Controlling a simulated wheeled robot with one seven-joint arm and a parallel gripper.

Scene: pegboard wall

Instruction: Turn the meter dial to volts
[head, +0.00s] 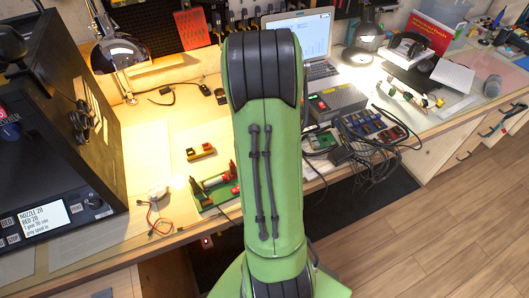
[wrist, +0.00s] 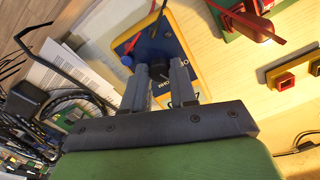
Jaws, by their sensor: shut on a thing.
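The meter (wrist: 152,46) shows in the wrist view as a dark blue face with a yellow rim, lying on the wooden bench. Its dial (wrist: 158,72) is a dark knob between my fingertips and is mostly hidden by them. My gripper (wrist: 157,74) is shut on the dial. A printed label that seems to read OHM (wrist: 163,92) lies beside the fingers. Part of a white display (wrist: 188,110) shows near the gripper's palm. Where the dial points cannot be told. In the head view my green arm hides the meter and the gripper.
In the wrist view, tangled black cables (wrist: 75,105) lie left and a red-and-yellow block (wrist: 284,82) right. In the head view, a green stand (head: 215,192) is left of my arm, and a grey power unit (head: 338,102) and laptop (head: 303,38) right.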

